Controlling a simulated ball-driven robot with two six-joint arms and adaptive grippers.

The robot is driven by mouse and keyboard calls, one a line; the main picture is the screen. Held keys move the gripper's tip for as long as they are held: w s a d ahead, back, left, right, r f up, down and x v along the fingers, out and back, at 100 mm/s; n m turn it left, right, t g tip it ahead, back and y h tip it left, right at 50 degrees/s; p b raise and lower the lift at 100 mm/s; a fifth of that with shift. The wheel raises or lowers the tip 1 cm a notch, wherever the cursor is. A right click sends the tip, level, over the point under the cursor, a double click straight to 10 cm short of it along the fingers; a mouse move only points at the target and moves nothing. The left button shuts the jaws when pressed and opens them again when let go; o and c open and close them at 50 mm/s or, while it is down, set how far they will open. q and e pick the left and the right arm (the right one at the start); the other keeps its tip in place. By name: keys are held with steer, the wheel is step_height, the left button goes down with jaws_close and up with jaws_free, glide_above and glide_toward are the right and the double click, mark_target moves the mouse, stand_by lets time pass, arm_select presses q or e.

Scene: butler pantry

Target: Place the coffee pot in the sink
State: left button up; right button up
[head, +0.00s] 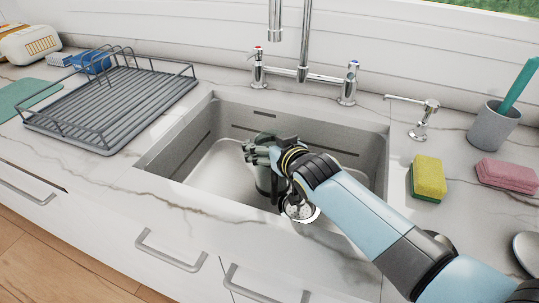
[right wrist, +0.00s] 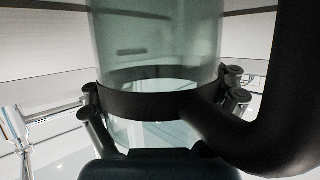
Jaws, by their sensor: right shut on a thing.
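The coffee pot (head: 264,178) is a glass vessel with a dark band and a black handle. In the head view it is inside the sink (head: 215,165), partly hidden behind my right gripper (head: 262,155). In the right wrist view, its greenish glass body (right wrist: 155,45) and black band (right wrist: 150,100) fill the middle, and the thick black handle (right wrist: 290,80) curves at the right. My right gripper's fingers (right wrist: 165,112) are on both sides of the band, shut on the pot. The pot looks upright. I cannot tell whether its base touches the sink floor. My left gripper is not in view.
The faucet (head: 303,72) stands behind the sink. A dish rack (head: 115,95) is at the left. A yellow sponge (head: 428,178), a pink sponge (head: 505,174), a soap dispenser (head: 420,120) and a grey cup (head: 494,128) are at the right. The sink's left part is clear.

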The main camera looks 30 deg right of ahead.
step_height(320, 180, down, 3)
steer(key=shift+r+b, duration=0.15)
steer(key=shift+b, duration=0.4)
steer(key=shift+r, duration=0.1)
steer(key=o, duration=1.5)
steer(key=shift+s+r, duration=0.15)
steer(key=shift+s, duration=0.1)
steer(key=p+v, duration=0.1)
steer(key=v, duration=0.6)
